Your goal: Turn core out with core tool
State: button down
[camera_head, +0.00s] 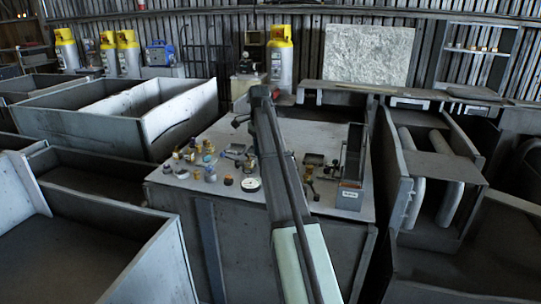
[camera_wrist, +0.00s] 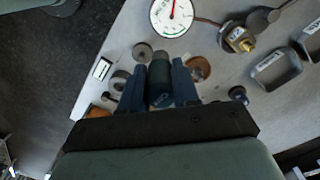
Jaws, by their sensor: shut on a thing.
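In the wrist view, my gripper (camera_wrist: 159,72) has its two blue fingers shut on a dark teal cylinder (camera_wrist: 160,88), which looks like the core tool. The cylinder points away from the camera, and its far end is above or near the bench; I cannot tell whether it touches anything. A brass fitting (camera_wrist: 240,40) with a dark cap on a tether lies up and right of the fingers, apart from them. It looks like the valve; its core cannot be made out. In the head view my arm hides much of the bench middle, and the fingers are not clear.
A white dial gauge (camera_wrist: 172,16) lies beyond the fingers; it also shows in the head view (camera_head: 250,184). Small round parts surround the fingers. Small trays (camera_wrist: 278,70) lie at the right. The bench (camera_head: 225,205) has an upright holder (camera_head: 352,160) at its right.

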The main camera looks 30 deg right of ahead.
jog(key=shift+w+d+f, duration=0.2)
jog(key=shift+w+f, duration=0.1)
jog(key=shift+w, duration=2.05)
jog(key=shift+w+d+f, duration=0.25)
jog(key=shift+w, duration=2.15)
jog(key=shift+w+d+f, duration=0.2)
jog(key=shift+w+f, duration=0.1)
jog(key=shift+w, duration=2.05)
jog(key=shift+f, duration=1.45)
